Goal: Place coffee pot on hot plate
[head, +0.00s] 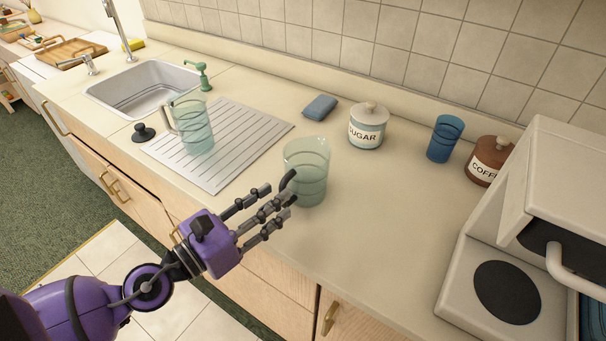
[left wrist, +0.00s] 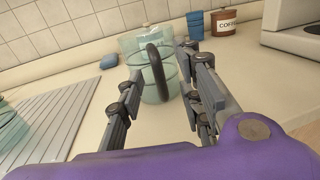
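The coffee pot (head: 306,178) is a clear greenish glass vessel with a dark curved handle, upright on the counter. It also shows in the left wrist view (left wrist: 150,88), with its handle toward me. My left gripper (head: 280,205) is at the handle side of the pot. In the left wrist view its fingers (left wrist: 160,95) are spread on either side of the handle, with gaps showing, so it is open. The hot plate (head: 507,292) is a bare black disc on the base of the white coffee machine (head: 464,284) at the right. My right gripper is not in view.
A glass pitcher (head: 192,128) stands on the ribbed drainboard (head: 240,150), near a black stopper (head: 143,133) and the sink (head: 135,88). A sugar jar (head: 367,128), blue cup (head: 444,139), coffee jar (head: 487,163) and blue sponge (head: 320,107) line the back. Counter between pot and machine is clear.

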